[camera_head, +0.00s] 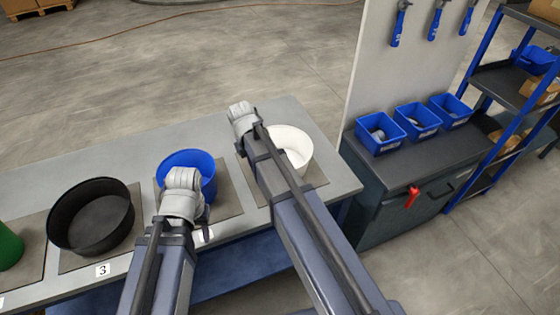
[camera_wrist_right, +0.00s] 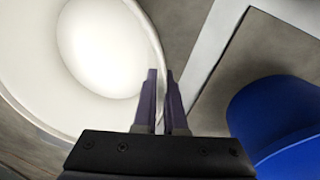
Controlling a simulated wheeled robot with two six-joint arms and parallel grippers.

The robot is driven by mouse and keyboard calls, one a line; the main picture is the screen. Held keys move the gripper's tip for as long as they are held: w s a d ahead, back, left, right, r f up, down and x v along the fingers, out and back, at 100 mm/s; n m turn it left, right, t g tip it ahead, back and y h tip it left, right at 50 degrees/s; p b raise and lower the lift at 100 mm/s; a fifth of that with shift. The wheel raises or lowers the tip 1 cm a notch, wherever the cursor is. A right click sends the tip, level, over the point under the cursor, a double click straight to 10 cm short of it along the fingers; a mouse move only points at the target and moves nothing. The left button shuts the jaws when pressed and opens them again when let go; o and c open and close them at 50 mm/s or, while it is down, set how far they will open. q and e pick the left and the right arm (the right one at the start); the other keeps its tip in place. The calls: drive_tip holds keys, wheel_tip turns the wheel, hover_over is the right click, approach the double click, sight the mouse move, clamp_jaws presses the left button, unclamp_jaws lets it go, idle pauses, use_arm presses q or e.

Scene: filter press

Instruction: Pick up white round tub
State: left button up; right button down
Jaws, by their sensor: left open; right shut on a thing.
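The white round tub (camera_head: 297,146) is at the right end of the table, over a grey-brown mat, partly hidden by my right arm. In the right wrist view the white tub (camera_wrist_right: 100,45) fills the upper left. My right gripper (camera_wrist_right: 161,75) is shut on the tub's rim, with one finger on each side of the wall. In the head view its fingers are hidden behind the arm. My left gripper (camera_head: 203,213) is open at the front of the blue tub (camera_head: 187,160), mostly hidden by its own wrist. I cannot tell if it touches the blue tub.
A black round tub (camera_head: 92,212) and a green tub (camera_head: 9,246) stand on mats to the left. The blue tub also shows in the right wrist view (camera_wrist_right: 275,115). A dark cabinet (camera_head: 395,195) with blue bins (camera_head: 418,119) stands right of the table.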

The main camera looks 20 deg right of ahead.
drive_tip(key=shift+r, duration=0.1)
idle(0.5)
wheel_tip(320, 180, up, 10)
drive_tip(key=p, duration=1)
